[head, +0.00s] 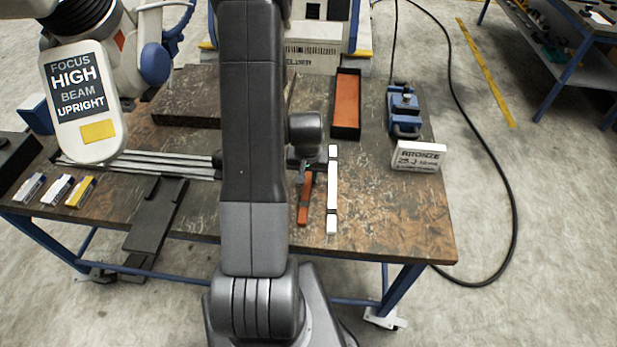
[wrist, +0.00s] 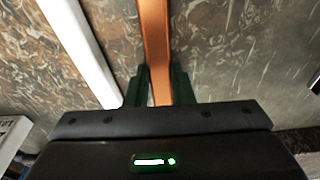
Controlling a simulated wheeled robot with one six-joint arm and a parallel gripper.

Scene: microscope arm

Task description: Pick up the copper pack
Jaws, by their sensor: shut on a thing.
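The copper pack (head: 304,200) is a slim orange-copper bar near the front right of the workbench. It also shows in the wrist view (wrist: 155,40), running up between the fingers. My gripper (wrist: 158,88) is shut on the copper pack, with one dark finger on each side. In the head view my gripper (head: 303,172) is partly hidden by my arm and covers the pack's far end. I cannot tell whether the pack touches the bench or is just above it. A white bar (head: 332,190) lies close to its right, apart from it.
A black tray with an orange inside (head: 347,103) stands farther back. A blue vise (head: 403,110) and a white labelled box (head: 418,157) are at the right. A hanging sign (head: 83,100), rails and several small packs are at the left. The bench's front right is clear.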

